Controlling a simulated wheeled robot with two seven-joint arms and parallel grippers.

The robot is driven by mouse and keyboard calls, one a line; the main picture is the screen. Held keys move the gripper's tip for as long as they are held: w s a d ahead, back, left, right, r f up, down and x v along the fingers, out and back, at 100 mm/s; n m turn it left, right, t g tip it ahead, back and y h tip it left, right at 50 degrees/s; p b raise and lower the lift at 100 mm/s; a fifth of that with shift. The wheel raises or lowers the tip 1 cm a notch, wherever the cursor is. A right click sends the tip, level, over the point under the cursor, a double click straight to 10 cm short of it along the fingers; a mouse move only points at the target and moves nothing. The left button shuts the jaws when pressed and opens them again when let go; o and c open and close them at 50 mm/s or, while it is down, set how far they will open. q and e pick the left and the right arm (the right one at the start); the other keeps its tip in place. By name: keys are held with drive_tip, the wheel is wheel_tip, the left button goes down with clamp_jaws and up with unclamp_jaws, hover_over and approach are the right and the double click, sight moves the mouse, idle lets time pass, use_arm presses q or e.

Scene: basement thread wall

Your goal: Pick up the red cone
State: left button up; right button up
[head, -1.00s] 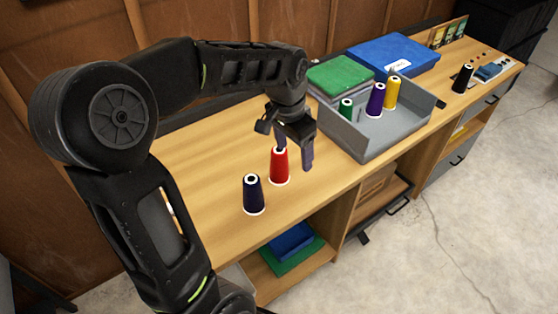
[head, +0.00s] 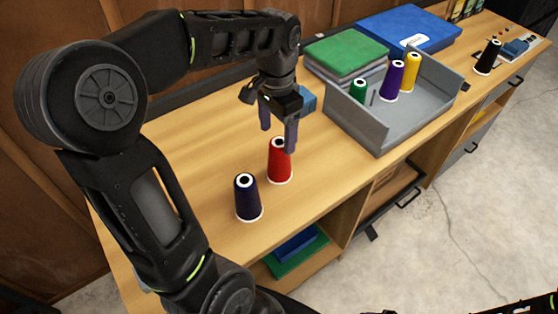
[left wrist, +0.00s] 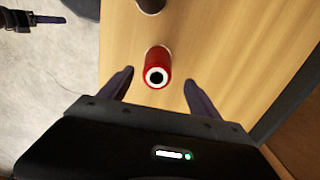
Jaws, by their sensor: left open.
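The red cone (head: 279,161) stands upright on the wooden bench, and its white base rim shows. It also shows in the left wrist view (left wrist: 157,66), seen from above, in line between the two fingers. My left gripper (head: 278,134) is open and empty at the cone's top, with its fingers pointing down. In the head view one finger overlaps the cone's upper right edge. I cannot tell whether it touches.
A dark navy cone (head: 247,197) stands just left of the red one. A grey tray (head: 384,136) at the right holds green, purple and yellow cones. Green and blue boxes (head: 409,30) lie behind. A black cone (head: 488,57) stands far right. Bare bench lies left of the gripper.

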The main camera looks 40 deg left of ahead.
sight(279, 154)
use_arm(q)
drive_tip(key=shift+s+r, duration=0.1)
drive_tip(key=shift+f, duration=1.35)
drive_tip(key=f, duration=0.5)
drive_tip(key=shift+d+f, duration=0.1)
drive_tip(key=shift+d, duration=0.1)
clamp_jaws()
idle(0.4)
